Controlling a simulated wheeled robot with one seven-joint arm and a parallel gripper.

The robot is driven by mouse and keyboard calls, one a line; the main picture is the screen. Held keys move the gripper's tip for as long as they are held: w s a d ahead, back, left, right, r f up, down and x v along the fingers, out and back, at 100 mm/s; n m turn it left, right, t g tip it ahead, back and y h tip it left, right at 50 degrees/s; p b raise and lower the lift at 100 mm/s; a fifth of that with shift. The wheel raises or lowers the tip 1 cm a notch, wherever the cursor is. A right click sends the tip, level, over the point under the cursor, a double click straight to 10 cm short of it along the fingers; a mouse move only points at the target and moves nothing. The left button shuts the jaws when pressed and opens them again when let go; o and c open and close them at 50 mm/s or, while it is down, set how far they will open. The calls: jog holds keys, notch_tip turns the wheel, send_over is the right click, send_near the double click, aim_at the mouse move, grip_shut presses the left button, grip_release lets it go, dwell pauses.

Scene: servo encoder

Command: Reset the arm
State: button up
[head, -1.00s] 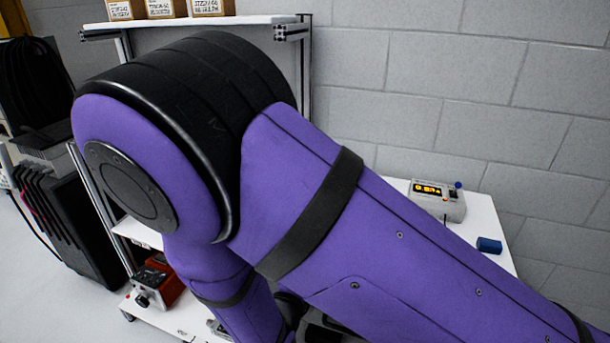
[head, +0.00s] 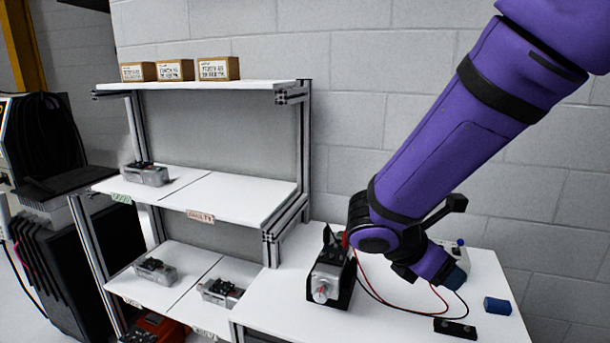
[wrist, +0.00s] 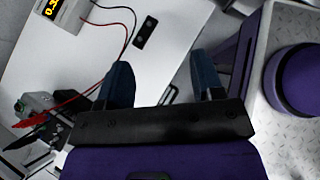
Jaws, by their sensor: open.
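My purple arm reaches in from the upper right of the head view, and my gripper (head: 452,272) is over the white bench (head: 285,320). In the wrist view my gripper (wrist: 162,82) shows two blue fingers spread apart with nothing between them. A servo unit in a black holder (head: 330,280) stands on the bench, left of my gripper. Red and black leads run from it; clips show at it in the wrist view (wrist: 35,122). The meter (wrist: 62,14) with yellow digits is partly hidden behind my arm in the head view.
A shelf rack (head: 240,195) at left holds grey units and, on top, three boxes (head: 218,68). A grey block wall (head: 360,110) stands behind.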

jog(key=s+d+r+m+t+y, duration=0.1)
jog(key=s+d+r+m+y, duration=0.2)
jog(key=m, duration=0.8)
jog(key=s+d+r+m+t+y, duration=0.2)
jog(key=s+d+r+m+y, duration=0.2)
jog(key=s+r+m, duration=0.7)
jog(key=shift+s+y, duration=0.25)
jog(key=shift+y, duration=1.15)
dwell(1.5)
